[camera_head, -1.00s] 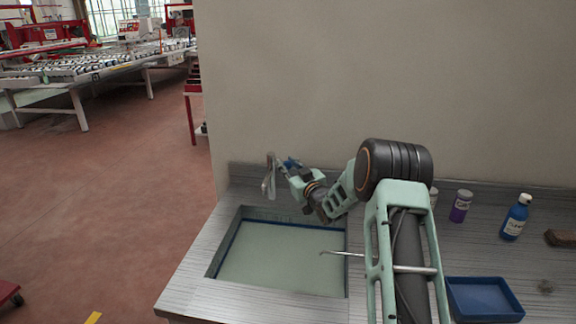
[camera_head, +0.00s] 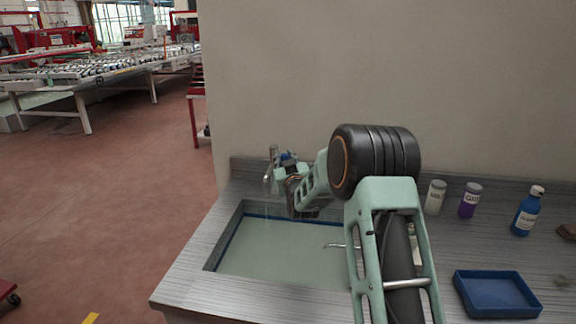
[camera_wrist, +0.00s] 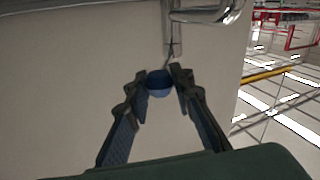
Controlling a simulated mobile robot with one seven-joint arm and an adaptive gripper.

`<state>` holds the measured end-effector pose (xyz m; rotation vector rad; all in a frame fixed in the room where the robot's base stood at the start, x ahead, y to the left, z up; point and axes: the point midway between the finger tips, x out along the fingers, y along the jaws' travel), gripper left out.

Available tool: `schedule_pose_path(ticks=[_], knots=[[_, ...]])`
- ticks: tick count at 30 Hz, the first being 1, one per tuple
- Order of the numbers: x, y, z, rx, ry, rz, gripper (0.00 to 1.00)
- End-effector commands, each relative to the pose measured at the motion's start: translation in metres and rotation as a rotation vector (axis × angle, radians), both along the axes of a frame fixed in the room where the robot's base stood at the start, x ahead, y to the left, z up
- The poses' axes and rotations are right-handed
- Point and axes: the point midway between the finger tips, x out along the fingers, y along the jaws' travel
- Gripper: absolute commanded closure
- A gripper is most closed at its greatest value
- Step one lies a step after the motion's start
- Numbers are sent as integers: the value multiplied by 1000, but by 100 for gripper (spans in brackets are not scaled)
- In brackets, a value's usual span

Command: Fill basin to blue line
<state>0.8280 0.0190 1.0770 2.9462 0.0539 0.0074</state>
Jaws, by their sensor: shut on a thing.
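The basin (camera_head: 213,257) is sunk into the grey counter and holds pale green water (camera_head: 280,250). The blue line (camera_head: 231,232) shows along its back and left walls, with the water surface close below it; any gap is too small to judge. The metal tap (camera_head: 271,165) stands behind the basin, and its spout shows at the top of the wrist view (camera_wrist: 205,12). My gripper (camera_wrist: 160,79) is shut on the tap's round blue knob (camera_wrist: 159,86), with a finger on each side. In the head view, my arm hides part of the basin's right side.
To the right on the counter stand a white bottle (camera_head: 435,198), a purple bottle (camera_head: 470,200) and a blue bottle (camera_head: 527,212). A blue tray (camera_head: 497,312) lies in front of them. A wall rises behind the counter, and open floor (camera_head: 110,215) lies to the left.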

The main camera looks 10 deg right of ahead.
Motion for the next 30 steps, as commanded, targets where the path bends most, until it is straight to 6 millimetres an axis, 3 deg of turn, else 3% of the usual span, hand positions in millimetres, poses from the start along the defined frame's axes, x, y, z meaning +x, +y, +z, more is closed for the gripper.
schedule_pose_path(ticks=[11, 27, 28, 30], knots=[[-2, 19, 5, 2, -12, -133, 100], [-3, 21, 6, 4, -8, -180, 100], [-3, 21, 6, 4, -8, -180, 77], [-3, 21, 5, 4, -7, -180, 69]])
